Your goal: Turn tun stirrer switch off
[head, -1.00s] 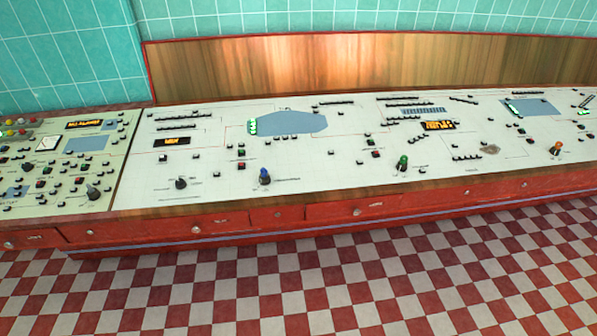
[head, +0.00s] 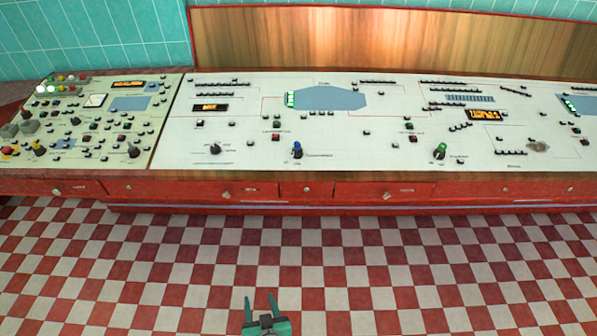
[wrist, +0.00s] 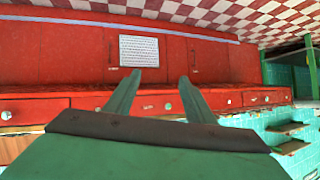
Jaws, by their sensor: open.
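A pale control panel (head: 400,165) tops the red console, with several switch knobs along its front. I see a black knob (head: 215,149), a blue knob (head: 297,149) and a green knob (head: 440,150), plus another dark knob (head: 133,151) on the left panel section. Labels are too small to read, so I cannot tell which is the tun stirrer switch. My gripper (head: 260,298) is open and empty, low in front of the console over the floor, apart from every knob. In the wrist view my gripper (wrist: 159,76) points at the red console front.
The left panel section (head: 85,110) carries several buttons, lamps and levers. Red drawers (head: 385,191) with small knobs line the console front below the wooden edge. The checkered floor (head: 400,270) before it is clear. A white printed sheet (wrist: 139,51) is on the red front.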

